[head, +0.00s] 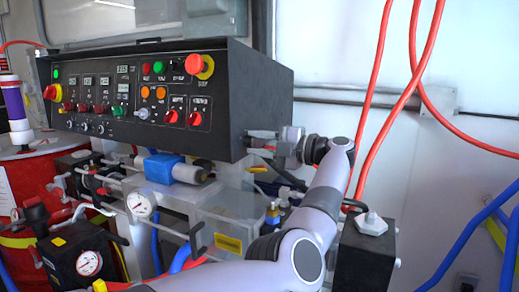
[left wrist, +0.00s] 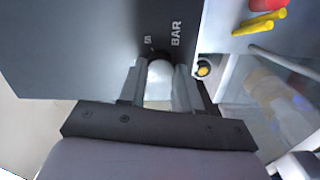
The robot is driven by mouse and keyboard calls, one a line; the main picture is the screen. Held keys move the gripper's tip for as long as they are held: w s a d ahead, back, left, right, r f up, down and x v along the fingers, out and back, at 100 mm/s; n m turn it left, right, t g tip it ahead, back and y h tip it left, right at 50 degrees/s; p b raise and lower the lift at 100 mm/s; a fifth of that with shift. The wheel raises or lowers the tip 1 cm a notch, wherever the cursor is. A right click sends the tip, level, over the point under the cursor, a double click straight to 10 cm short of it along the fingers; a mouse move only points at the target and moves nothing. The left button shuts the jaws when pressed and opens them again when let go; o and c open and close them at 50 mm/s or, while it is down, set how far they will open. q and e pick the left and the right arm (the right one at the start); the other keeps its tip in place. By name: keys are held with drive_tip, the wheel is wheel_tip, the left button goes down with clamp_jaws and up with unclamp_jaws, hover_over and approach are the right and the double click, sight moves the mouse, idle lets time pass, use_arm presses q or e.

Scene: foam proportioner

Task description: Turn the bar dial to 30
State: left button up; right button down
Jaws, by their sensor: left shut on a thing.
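The bar dial (left wrist: 159,70) shows in the left wrist view as a pale round knob with a dark base on a dark grey panel face. The printed word BAR and a small number stand beside it. My left gripper (left wrist: 160,84) is shut on the dial, one finger on each side. The dial's pointer and most of its scale are hidden. In the head view my left gripper (head: 262,138) is at the right side of the black control box (head: 262,95), near its lower edge; the dial itself is hidden there. My right gripper is not in view.
The box's front carries several coloured buttons and a red emergency knob (head: 199,65). Below it are a blue-bodied valve (head: 162,166), gauges (head: 140,204) and pipes. Red hoses (head: 398,105) hang behind my left arm. Yellow-handled parts (left wrist: 262,22) lie to the right in the wrist view.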

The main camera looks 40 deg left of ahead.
use_arm(q)
drive_tip(key=shift+f+n+b, duration=0.15)
drive_tip(key=shift+n+b, duration=0.4)
drive_tip(key=shift+n, duration=1.15)
drive_tip(key=o, duration=1)
drive_tip(key=shift+o, duration=0.2)
drive_tip(key=p+v, duration=0.1)
drive_tip(key=v, duration=0.6)
drive_tip(key=shift+d, duration=0.1)
